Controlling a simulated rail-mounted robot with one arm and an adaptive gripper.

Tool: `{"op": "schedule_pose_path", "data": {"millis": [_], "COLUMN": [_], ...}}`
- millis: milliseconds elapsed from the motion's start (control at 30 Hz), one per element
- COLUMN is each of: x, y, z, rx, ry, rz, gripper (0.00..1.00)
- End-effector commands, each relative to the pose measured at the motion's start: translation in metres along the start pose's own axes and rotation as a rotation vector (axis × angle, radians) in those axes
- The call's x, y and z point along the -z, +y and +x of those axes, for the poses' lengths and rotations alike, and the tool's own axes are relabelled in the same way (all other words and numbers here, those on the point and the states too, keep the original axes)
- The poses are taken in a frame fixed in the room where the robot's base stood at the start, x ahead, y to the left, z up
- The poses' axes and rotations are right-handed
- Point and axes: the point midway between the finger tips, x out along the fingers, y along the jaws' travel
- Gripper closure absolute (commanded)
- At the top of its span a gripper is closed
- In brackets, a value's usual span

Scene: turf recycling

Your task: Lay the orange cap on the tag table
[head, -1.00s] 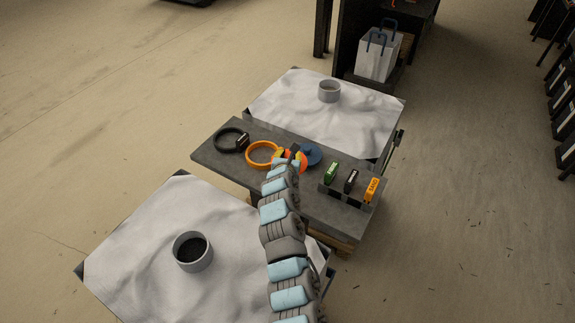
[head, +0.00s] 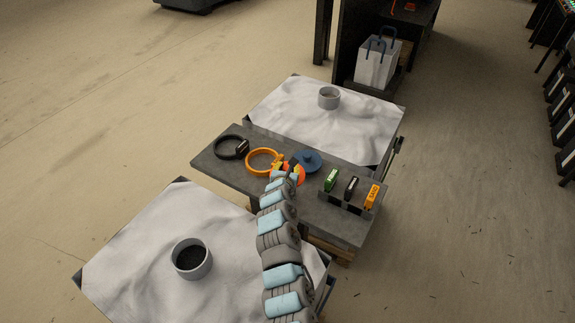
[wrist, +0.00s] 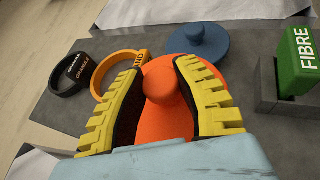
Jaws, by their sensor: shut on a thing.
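The orange cap (wrist: 165,112) is a round disc with a knob, seen between my gripper's yellow fingers in the wrist view. My gripper (wrist: 163,80) is shut on its knob. In the head view my gripper (head: 290,170) is over the grey tag table (head: 225,168), with the orange cap (head: 299,177) largely hidden behind the arm. I cannot tell whether the cap touches the table top. A blue cap (head: 307,161) lies on the table just beyond it; it also shows in the wrist view (wrist: 215,50).
An orange ring tag (head: 262,161) and a black ring tag (head: 230,148) lie left of the gripper. A holder with green (head: 330,180), black (head: 350,187) and orange (head: 371,196) tags stands right. White-covered tables bear a dark-filled cup (head: 192,258) and another cup (head: 329,97).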

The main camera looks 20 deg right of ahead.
Motion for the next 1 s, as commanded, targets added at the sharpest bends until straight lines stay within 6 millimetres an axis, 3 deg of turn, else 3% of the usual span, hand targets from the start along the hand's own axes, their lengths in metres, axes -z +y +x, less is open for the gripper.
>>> {"op": "schedule_pose_path", "data": {"millis": [700, 1000], "x": [0.052, 0.059], "y": [-0.004, -0.004], "z": [0.023, 0.026], "rx": [0.001, -0.001], "ry": [0.001, -0.001], "rz": [0.0, -0.001], "gripper": [1.0, 1.0]}}
